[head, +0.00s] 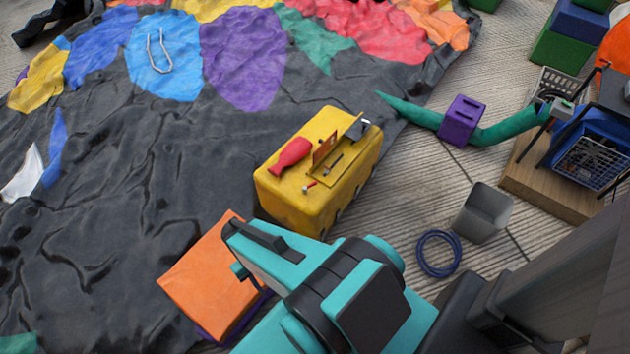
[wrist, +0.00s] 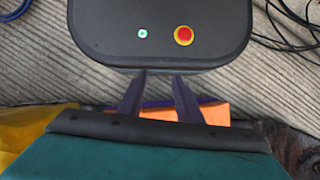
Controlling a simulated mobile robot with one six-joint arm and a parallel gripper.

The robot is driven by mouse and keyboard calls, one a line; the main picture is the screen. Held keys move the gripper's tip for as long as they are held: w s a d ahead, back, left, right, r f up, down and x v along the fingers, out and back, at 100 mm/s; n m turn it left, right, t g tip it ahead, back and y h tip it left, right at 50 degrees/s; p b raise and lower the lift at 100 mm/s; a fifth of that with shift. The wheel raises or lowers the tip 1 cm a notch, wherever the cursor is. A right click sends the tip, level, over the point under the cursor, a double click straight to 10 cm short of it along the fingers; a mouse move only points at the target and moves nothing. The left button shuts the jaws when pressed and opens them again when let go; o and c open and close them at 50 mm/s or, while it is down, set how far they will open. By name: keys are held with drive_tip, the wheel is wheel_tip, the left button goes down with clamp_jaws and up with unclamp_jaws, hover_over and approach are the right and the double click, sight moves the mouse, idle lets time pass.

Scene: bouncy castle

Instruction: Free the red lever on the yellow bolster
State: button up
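The yellow bolster (head: 285,212) stands on the floor in the middle of the head view. On its top lie a red bottle-shaped piece (head: 290,156) and a small pin with a red end (head: 309,187); I cannot tell for certain which is the lever. An upright brown plate (head: 325,149), a thin dark rod (head: 333,165) and a grey-black piece (head: 357,128) are beside them on a yellow panel. My gripper (wrist: 159,78) shows in the wrist view with its two dark fingers apart and nothing between them.
An orange block (head: 212,275) lies in front of the bolster, near my arm. Crumpled dark sheet with coloured patches covers the left. A grey bin (head: 483,212), a blue hose coil (head: 439,253) and a green tube with a purple block (head: 462,120) are at right.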

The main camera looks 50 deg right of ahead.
drive_tip(key=w+d+m+t+y+b, duration=0.1)
drive_tip(key=w+d+m+y+b, duration=0.15)
drive_tip(key=w+d+m, duration=0.45)
wheel_tip(320, 180, up, 10)
drive_tip(key=m+t+y+b, duration=0.2)
drive_tip(key=m+t+b, duration=0.2)
drive_tip(key=m+b, duration=0.4)
hover_over(313, 183)
drive_tip(key=w+a, duration=0.2)
drive_tip(key=a, duration=0.4)
drive_tip(key=s+d+r+m, duration=0.2)
drive_tip(key=d+r, duration=0.1)
drive_tip(key=d, duration=0.3)
drive_tip(key=s+d+r+m+t+b, duration=0.1)
drive_tip(key=d+r+m, duration=0.1)
drive_tip(key=d, duration=0.4)
drive_tip(key=shift+s+r+m+b, duration=0.3)
drive_tip(key=shift+s+r, duration=0.05)
drive_tip(key=shift+r, duration=0.45)
drive_tip(key=shift+a+h, duration=0.1)
drive_tip(key=shift+h, duration=0.15)
drive_tip(key=b+x, duration=0.1)
drive_tip(key=x, duration=0.6)
drive_tip(key=b+x, duration=0.1)
drive_tip(key=x, duration=0.6)
drive_tip(key=shift+w, duration=0.2)
